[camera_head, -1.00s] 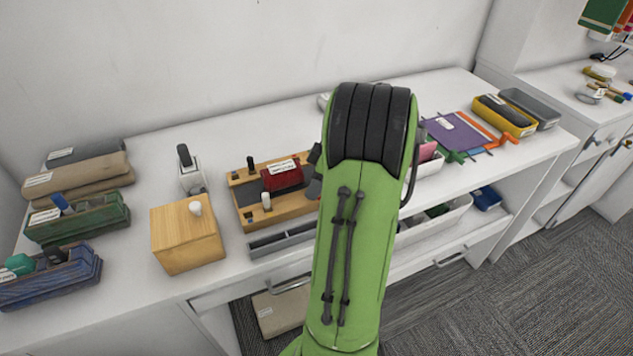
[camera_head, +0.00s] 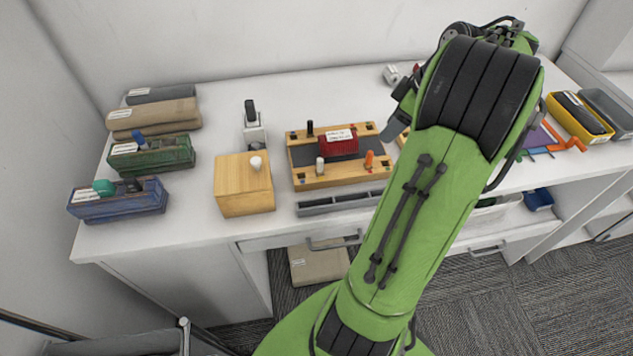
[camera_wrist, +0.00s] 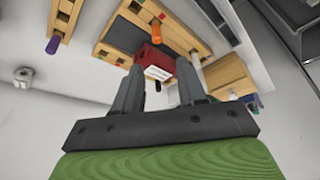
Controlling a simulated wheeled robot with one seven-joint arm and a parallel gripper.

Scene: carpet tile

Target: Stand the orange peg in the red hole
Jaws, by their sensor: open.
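The orange peg (camera_head: 369,158) stands upright at the front right of a wooden tray (camera_head: 300,184). In the wrist view the orange peg (camera_wrist: 156,33) has a small red mark (camera_wrist: 162,16) close to its base; whether that is the red hole's mark I cannot tell. My gripper (camera_wrist: 160,78) is open with nothing between its fingers. In the head view my gripper (camera_head: 404,92) is above and behind the tray's right end, apart from the peg and partly hidden by my arm.
A red block (camera_head: 340,145) with a white label sits in the tray among a black peg (camera_head: 310,128) and a white peg (camera_head: 319,166). A wooden box (camera_head: 243,190) stands left of it. A second board with a purple peg (camera_wrist: 53,45) shows in the wrist view. Grey trough (camera_head: 340,203) lies in front.

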